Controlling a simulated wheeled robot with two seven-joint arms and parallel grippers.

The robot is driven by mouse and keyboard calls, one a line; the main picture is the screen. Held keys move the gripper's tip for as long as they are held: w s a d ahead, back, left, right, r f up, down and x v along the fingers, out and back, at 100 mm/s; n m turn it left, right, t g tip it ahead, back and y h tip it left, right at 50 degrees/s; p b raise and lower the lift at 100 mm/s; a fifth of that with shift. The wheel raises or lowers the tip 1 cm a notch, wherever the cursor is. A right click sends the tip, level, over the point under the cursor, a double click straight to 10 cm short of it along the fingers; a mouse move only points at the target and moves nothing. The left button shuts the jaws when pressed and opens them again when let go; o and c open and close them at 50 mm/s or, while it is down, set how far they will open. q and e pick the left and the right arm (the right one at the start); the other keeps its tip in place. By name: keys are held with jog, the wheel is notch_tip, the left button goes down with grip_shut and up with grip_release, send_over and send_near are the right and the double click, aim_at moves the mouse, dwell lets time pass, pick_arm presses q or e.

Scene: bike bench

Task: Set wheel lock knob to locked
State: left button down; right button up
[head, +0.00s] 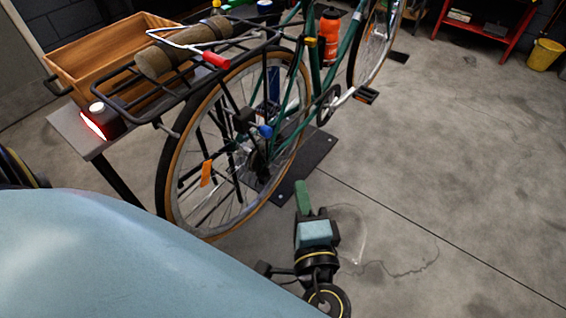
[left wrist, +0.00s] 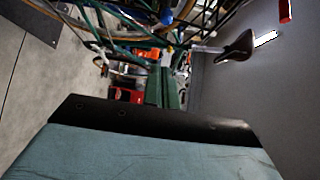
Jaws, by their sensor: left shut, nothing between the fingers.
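A blue knob (head: 265,131) shows at the rear wheel (head: 185,222) of the green bicycle, near the hub. I take it for the wheel lock knob; its setting is too small to read. A blue spot, likely the same knob (left wrist: 166,17), shows at the top of the left wrist view. My left gripper (head: 302,196), with green fingers, is shut and empty. In the head view it appears below and right of the knob, apart from it. Its fingers (left wrist: 164,88) are together in the left wrist view. My right gripper is not in view.
A wooden crate (head: 82,62) and a lit red lamp (head: 94,125) are at the left, by the rear rack (head: 118,92). A dark floor plate (head: 313,150) lies under the bicycle. A red shelf (head: 519,27) and yellow bucket (head: 544,55) stand far right. The floor at right is clear.

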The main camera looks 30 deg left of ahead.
aim_at(265, 131)
pick_arm(q)
jog(key=s+a+x, duration=0.2)
jog(key=x, duration=1)
jog(key=shift+w+a, duration=0.3)
jog(key=shift+a, duration=0.1)
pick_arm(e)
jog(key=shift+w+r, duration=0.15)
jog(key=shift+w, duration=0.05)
pick_arm(q)
jog(key=shift+r, duration=0.1)
